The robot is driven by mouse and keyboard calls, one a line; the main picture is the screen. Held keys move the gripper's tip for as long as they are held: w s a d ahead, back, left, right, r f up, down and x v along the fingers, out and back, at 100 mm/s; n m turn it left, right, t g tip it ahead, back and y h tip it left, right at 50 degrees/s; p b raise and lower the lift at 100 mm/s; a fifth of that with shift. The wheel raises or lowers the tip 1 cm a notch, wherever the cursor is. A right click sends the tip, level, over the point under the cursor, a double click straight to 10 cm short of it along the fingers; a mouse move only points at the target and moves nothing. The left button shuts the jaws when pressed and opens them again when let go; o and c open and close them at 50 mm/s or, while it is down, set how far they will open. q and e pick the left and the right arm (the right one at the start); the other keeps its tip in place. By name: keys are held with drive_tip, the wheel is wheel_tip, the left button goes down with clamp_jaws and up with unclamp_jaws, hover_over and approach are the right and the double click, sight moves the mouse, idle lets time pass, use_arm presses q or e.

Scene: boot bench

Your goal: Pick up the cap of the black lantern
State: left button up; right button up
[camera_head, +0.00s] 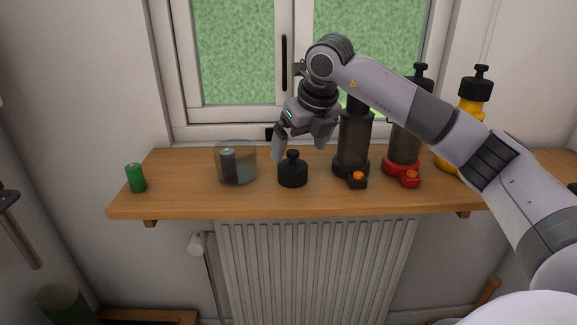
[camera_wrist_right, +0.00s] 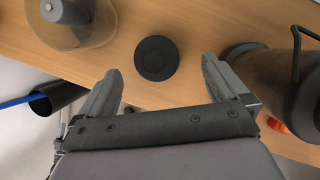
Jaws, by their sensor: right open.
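A black cap (camera_head: 292,172) with a small knob on top stands on the wooden shelf, left of the black lantern (camera_head: 352,148). The black lantern has a dark base with an orange button, and its upper part is partly hidden behind my right arm. My right gripper (camera_head: 304,148) is open above the cap, fingers pointing down, with nothing between them. In the right wrist view the cap (camera_wrist_right: 156,58) shows as a black disc just beyond the gap between the open fingers (camera_wrist_right: 160,85). My left gripper is not seen.
A clear container (camera_head: 247,163) with a grey battery inside stands left of the cap. A green battery (camera_head: 136,178) stands near the shelf's left end. A red lantern (camera_head: 403,160) and a yellow lantern (camera_head: 474,105) stand to the right. The shelf (camera_head: 190,200) is clear in front.

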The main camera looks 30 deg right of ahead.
sight(293, 152)
drive_tip(key=x, duration=0.5)
drive_tip(key=shift+w+a+f+p, duration=0.1)
drive_tip(key=shift+w+a+p, duration=0.2)
drive_tip(key=shift+a+p, duration=0.05)
drive_tip(key=shift+c, duration=0.3)
drive_tip(key=c, duration=1.1)
drive_tip(key=shift+o, duration=0.2)
